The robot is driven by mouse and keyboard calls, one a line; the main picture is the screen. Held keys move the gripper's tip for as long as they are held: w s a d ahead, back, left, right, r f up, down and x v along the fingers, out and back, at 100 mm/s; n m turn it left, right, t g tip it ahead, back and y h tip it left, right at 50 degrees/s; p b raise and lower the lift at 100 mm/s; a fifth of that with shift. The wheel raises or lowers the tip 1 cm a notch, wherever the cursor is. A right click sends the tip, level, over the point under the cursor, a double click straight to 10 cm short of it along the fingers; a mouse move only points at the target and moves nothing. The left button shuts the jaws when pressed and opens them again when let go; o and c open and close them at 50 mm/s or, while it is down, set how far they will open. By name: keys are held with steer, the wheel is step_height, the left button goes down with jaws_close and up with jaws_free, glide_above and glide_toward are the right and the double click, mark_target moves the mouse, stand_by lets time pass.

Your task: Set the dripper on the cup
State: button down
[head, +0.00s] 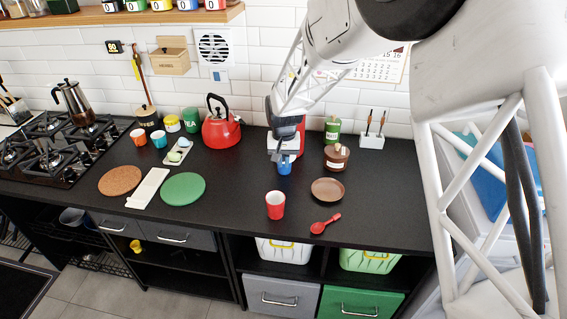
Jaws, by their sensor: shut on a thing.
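A small blue piece (284,168), which I take to be the dripper, is at the tip of my gripper (284,156). My gripper is shut on it near the back of the black counter. The piece is small in view, and I cannot tell whether it touches the counter. A red cup (275,205) stands upright near the counter's front edge, in front of the gripper and slightly to its left. The cup and the blue piece are apart.
A brown saucer (328,190) and red spoon (325,223) lie right of the cup. A red-and-white appliance (291,143) stands behind the gripper, with a brown pot (337,157) to the right. A green round mat (183,188) lies left; counter between it and the cup is clear.

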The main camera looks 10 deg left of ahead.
steer(key=shift+w+a+f, duration=0.1)
steer(key=shift+w+a, duration=0.05)
steer(key=shift+w, duration=0.75)
steer(key=shift+w+a+f, duration=0.1)
steer(key=shift+w, duration=0.8)
steer(key=shift+f, duration=0.2)
steer(key=shift+f, duration=0.6)
steer(key=c, duration=1.1)
jaws_free()
steer(key=shift+c, duration=0.2)
steer(key=shift+w+r, duration=0.15)
steer(key=shift+r, duration=3.75)
